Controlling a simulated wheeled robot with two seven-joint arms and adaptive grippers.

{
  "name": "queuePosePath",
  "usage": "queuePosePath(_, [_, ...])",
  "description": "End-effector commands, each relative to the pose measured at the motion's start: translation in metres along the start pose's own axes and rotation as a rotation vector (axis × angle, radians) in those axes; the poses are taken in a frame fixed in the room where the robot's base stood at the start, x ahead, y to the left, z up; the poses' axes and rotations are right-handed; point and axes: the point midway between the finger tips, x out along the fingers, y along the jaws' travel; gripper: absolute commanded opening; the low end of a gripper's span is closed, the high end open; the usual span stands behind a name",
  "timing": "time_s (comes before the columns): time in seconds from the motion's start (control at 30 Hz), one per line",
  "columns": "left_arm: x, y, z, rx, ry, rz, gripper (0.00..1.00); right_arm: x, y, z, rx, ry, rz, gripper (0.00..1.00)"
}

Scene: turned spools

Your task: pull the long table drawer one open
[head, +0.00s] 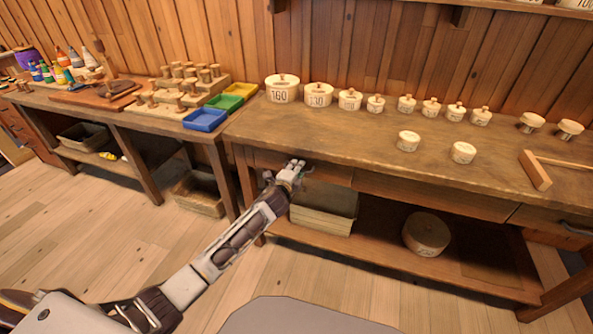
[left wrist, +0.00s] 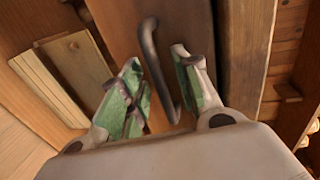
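The long table (head: 400,160) has drawer fronts under its top. My left gripper (head: 292,172) is at the leftmost drawer front (head: 332,174), below the table's front edge. In the left wrist view, a dark bar handle (left wrist: 152,62) stands out from that brown wooden drawer front (left wrist: 118,22). My left gripper (left wrist: 160,82), with green-lined fingers, is open, one finger on each side of the handle. I cannot tell whether either finger touches it. The drawer looks closed. In the head view the handle is hidden by my gripper. My right gripper is not in view.
A bin (head: 325,212) and a round block (head: 427,233) are on the lower shelf. A side table (head: 130,115) with trays is at left. The floor in front is clear.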

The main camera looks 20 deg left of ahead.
Motion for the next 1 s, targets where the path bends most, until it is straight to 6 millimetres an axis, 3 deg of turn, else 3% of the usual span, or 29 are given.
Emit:
queuePosePath(0.07, [-0.0001,-0.0002,0.0,0.0,0.0,0.0,0.29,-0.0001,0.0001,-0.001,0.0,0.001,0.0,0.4])
queuePosePath(0.3, [-0.0001,-0.0002,0.0,0.0,0.0,0.0,0.0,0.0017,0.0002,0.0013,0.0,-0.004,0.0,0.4])
queuePosePath(1.0, [-0.0082,0.0019,0.0001,0.0,0.0,0.002,0.0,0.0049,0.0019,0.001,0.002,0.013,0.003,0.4])
